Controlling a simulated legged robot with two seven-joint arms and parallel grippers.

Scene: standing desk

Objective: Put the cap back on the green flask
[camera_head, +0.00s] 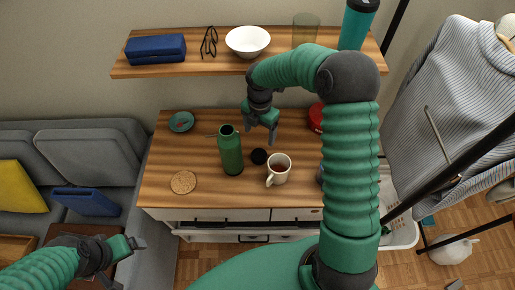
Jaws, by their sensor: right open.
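The green flask (231,155) stands upright on the wooden desk, with its dark mouth uncovered at the top. A small black round cap (259,156) lies on the desk just right of the flask. My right gripper (261,136) is open, above the desk behind the cap and to the right of the flask's top; it looks empty and apart from both. My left gripper (138,243) is at the lower left, away from the desk; its fingers are too small to tell whether they are parted.
A white mug (278,170) with dark liquid stands right of the cap. A cork coaster (183,182) and a small teal dish (181,122) lie at the left. A red object (316,116) is partly hidden by my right arm. A shelf (200,66) hangs above the desk.

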